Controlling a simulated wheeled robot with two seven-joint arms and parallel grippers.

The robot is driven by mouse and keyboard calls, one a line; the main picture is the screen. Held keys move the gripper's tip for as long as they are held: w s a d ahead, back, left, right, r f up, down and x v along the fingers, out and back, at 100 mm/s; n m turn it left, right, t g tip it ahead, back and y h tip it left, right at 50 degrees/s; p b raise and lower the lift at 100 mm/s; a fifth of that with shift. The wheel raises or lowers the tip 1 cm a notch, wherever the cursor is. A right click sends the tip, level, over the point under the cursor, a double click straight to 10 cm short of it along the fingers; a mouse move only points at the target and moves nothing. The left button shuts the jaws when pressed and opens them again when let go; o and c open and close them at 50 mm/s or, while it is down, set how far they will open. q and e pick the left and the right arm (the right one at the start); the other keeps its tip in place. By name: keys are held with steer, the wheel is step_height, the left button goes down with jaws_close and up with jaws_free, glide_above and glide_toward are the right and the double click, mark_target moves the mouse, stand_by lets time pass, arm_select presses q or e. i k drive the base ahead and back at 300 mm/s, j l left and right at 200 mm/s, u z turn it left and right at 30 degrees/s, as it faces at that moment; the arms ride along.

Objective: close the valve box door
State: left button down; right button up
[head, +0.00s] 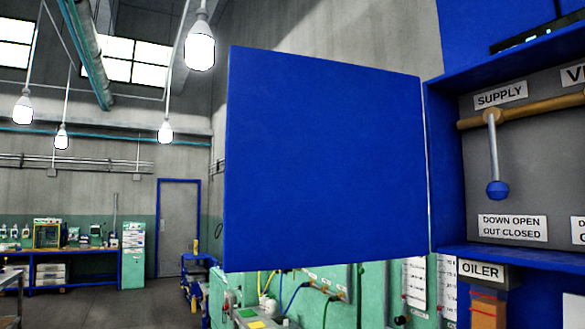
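The valve box door (325,160) is a flat blue panel in the middle of the head view. It stands wide open, swung out to the left of the box, with its hinge edge along the box's left side. The blue valve box (445,165) is at the right, its inside exposed. Inside are a brass pipe (530,113) and a SUPPLY valve lever with a blue knob (497,189), hanging down. Neither of my grippers shows in this view.
Below the box are an OILER label (481,270) and an orange-brown block (488,309). Green equipment with cables (310,290) stands beneath the door. At the left are workbenches (75,255), a grey door (178,230) and open floor (130,305).

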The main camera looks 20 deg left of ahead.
mark_target(324, 160)
steer(key=i+j, duration=0.25)
steer(key=j, duration=0.15)
steer(key=i+j, duration=0.45)
steer(key=j, duration=0.3)
steer(key=i+j, duration=0.25)
steer(key=j, duration=0.15)
steer(key=i+j+z, duration=0.1)
steer(key=i+j, duration=0.15)
steer(key=j, duration=0.15)
